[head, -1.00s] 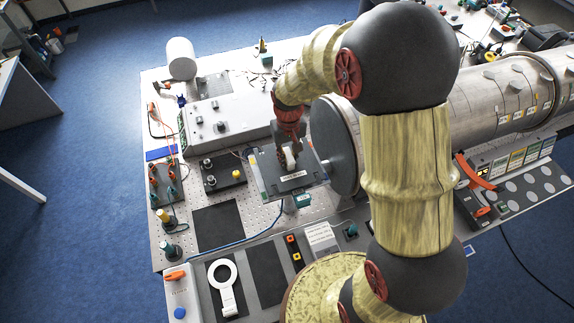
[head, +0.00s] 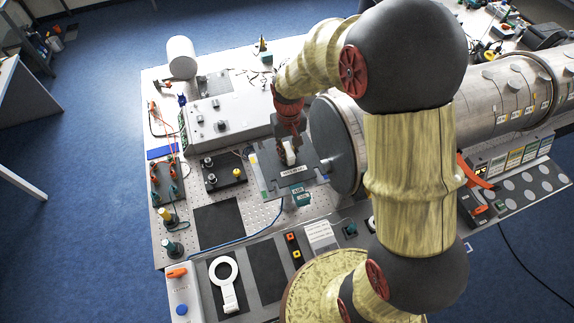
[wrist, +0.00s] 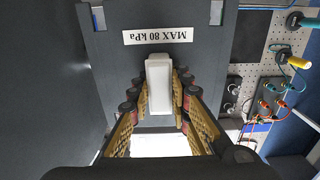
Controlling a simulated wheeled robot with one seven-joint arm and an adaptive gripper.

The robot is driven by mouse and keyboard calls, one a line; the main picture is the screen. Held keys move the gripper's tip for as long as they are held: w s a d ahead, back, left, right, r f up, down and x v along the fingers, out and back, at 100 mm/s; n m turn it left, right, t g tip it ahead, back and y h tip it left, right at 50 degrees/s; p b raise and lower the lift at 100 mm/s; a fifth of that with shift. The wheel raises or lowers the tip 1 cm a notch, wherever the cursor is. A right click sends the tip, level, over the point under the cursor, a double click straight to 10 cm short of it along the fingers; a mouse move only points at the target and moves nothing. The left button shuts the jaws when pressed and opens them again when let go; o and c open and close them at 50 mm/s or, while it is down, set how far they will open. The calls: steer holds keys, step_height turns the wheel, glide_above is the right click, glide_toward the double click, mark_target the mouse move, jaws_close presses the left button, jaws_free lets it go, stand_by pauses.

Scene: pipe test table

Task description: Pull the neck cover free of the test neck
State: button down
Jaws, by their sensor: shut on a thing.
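The neck cover looks to be the dark grey plate (head: 268,167) labelled "MAX 80 kPa", with a white upright handle. It fills much of the wrist view (wrist: 215,62). My gripper (head: 289,153) comes down on it from above. In the wrist view the fingers of my gripper (wrist: 160,108) are shut on the white handle (wrist: 158,75), one on each side. The plate is beside the round end flange (head: 334,143) of the big metal cylinder. The test neck is not clearly seen, and I cannot tell whether the plate still touches it.
A grey instrument box (head: 230,118) stands behind and left of the plate. Knobs and cables (head: 168,185) lie further left on the perforated table. Teal-labelled parts (head: 300,194) show just below the plate. A white ring-ended tool (head: 224,275) lies at the front.

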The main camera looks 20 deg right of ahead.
mark_target(288, 149)
steer(key=shift+r+p, duration=1.8)
steer(key=shift+r, duration=2.15)
